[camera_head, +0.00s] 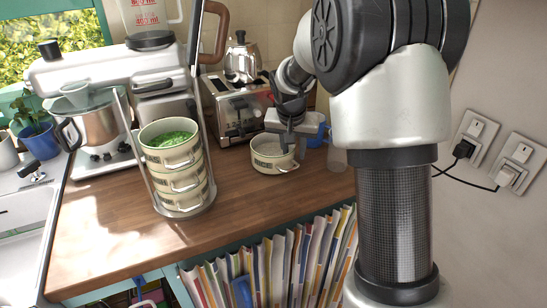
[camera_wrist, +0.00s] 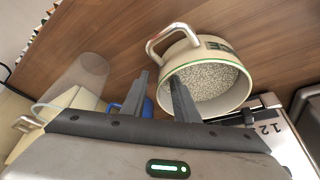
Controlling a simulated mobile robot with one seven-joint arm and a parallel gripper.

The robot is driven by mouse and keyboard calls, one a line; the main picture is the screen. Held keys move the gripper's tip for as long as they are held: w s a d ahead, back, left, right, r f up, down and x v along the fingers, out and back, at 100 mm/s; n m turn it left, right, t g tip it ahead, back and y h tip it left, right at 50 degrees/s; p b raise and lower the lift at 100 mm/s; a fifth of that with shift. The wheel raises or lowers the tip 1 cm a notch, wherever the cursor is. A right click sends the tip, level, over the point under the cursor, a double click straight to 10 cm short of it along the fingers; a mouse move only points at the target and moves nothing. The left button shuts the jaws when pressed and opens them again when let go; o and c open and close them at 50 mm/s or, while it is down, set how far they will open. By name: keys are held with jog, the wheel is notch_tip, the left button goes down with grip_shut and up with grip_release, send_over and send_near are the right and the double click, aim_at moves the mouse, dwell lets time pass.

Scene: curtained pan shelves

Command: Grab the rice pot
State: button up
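The rice pot (camera_head: 272,160) is a small cream pot with a green rim, upright on the wooden counter below my gripper (camera_head: 289,145). In the wrist view the pot (camera_wrist: 205,52) shows pale rice grains inside and a metal loop handle (camera_wrist: 165,36) pointing to the upper left. My gripper (camera_wrist: 160,75) is open in the wrist view. One finger overlaps the near left rim of the pot, and the other is left of the pot, outside it. A strip of pot wall shows between the fingers. I cannot tell whether either finger touches it.
A toaster (camera_head: 240,105) and kettle (camera_head: 242,58) stand behind the pot. A clear glass (camera_wrist: 78,75) and a blue object (camera_wrist: 137,106) are close to the gripper. A rack of stacked pots (camera_head: 180,185) stands left. The front counter (camera_head: 110,230) is clear.

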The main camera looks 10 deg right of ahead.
grip_shut()
jog(key=shift+r, duration=0.1)
dwell(1.2)
